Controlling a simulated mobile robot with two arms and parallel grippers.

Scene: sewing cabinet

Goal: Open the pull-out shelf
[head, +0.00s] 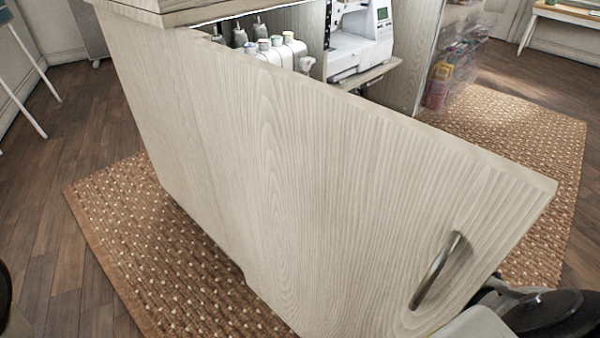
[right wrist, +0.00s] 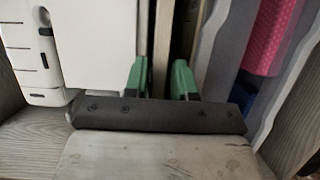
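The pull-out shelf (head: 371,74) is a wooden board low in the cabinet, with a white sewing machine (head: 362,42) on it. In the right wrist view the white machine (right wrist: 95,50) fills the left, beside wood-grained surfaces. My right gripper (right wrist: 160,78) shows there with two green fingertips held apart. A narrow upright wooden strip shows between and beyond the fingertips; I cannot tell whether they touch it. In the head view the right gripper is hidden, and only part of my right arm shows at the lower right. My left gripper is not in view.
The large cabinet door (head: 330,190) stands open across the foreground, its metal handle (head: 436,270) at the lower right. Thread spools (head: 283,46) stand behind it. Fabrics (head: 452,68) fill the right section; a pink one (right wrist: 268,35) is right of the gripper. A woven rug (head: 165,255) lies below.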

